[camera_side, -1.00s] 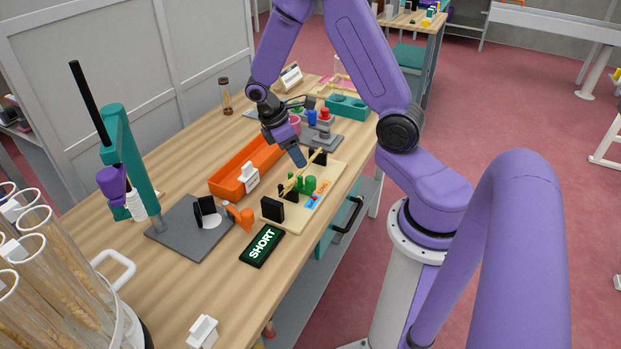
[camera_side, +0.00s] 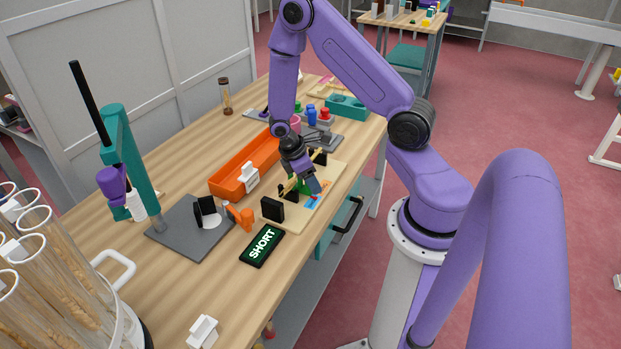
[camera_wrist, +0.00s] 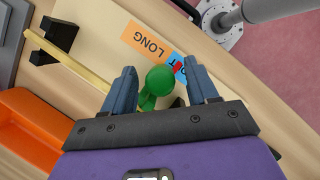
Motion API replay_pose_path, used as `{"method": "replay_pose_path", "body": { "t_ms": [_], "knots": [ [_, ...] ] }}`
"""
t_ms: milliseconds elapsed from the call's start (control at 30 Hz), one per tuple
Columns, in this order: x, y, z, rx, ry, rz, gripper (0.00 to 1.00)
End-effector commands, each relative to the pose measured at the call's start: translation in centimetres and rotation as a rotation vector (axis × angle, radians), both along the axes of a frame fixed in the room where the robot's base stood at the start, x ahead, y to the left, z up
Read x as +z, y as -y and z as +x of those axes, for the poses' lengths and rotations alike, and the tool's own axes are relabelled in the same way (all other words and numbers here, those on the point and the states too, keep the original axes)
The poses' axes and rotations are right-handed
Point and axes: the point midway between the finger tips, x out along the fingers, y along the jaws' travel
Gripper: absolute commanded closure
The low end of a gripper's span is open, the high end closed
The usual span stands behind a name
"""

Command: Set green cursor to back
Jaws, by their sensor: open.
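The green cursor (camera_wrist: 158,80) shows in the wrist view between the two blue-grey fingertips of my gripper (camera_wrist: 163,85), which is open around it with a gap on each side. In the side view my gripper (camera_side: 316,186) is low over the wooden gauge board (camera_side: 325,182) and hides most of the cursor; a bit of green (camera_side: 304,183) shows beside the fingers. On the board, an orange LONG label (camera_wrist: 149,40) lies next to a blue label (camera_wrist: 181,68) with a red mark. A thin straw-coloured rod (camera_wrist: 68,62) runs along the board between black blocks (camera_side: 272,209).
A black display reading SHORT (camera_side: 262,246) lies in front of the board. An orange tray (camera_side: 228,181) stands to the left. An orange clip (camera_side: 240,216) and a grey plate (camera_side: 180,233) are nearby. The front table area is mostly clear.

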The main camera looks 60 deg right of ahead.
Motion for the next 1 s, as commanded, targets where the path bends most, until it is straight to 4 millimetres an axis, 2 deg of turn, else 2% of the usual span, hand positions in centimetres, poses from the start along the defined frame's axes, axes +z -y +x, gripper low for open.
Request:
{"method": "replay_pose_path", "body": {
  "t_ms": [100,133,200,300,500,800,1000],
  "knots": [
    [0.0,0.0,0.0,0.0,0.0,0.0,0.42],
    [0.0,0.0,0.0,0.0,0.0,0.0,0.48],
    [0.0,0.0,0.0,0.0,0.0,0.0,0.71],
    [0.0,0.0,0.0,0.0,-0.001,-0.001,1.0],
    [0.0,0.6,0.0,-0.003,-0.001,-0.001,1.0],
    [0.0,6.0,0.0,-0.007,0.0,-0.001,1.0],
    [0.1,7.7,0.0,-0.004,0.0,-0.002,1.0]
  ]
}}
